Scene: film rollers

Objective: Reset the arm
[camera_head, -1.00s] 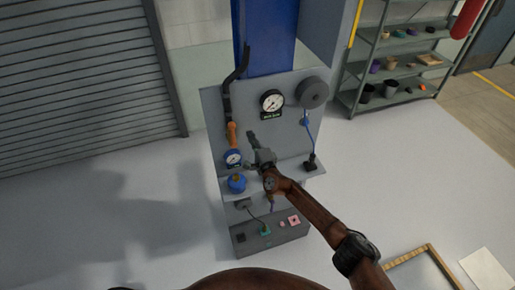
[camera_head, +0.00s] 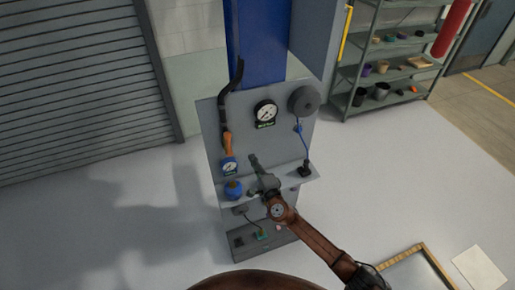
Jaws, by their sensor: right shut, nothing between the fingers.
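My right arm reaches in from the lower right. My right gripper (camera_head: 254,161) is shut and empty, in front of the grey panel (camera_head: 210,120) and close to its shelf; I cannot tell whether it touches anything. My left gripper is not in view.
A dial gauge (camera_head: 265,113) and a dark grey disc (camera_head: 303,100) are high on the panel. A black part with a blue cable (camera_head: 305,169) stands at the shelf's right. A lower box (camera_head: 240,250) is beneath. A storage rack (camera_head: 345,104) stands back right; the floor left is clear.

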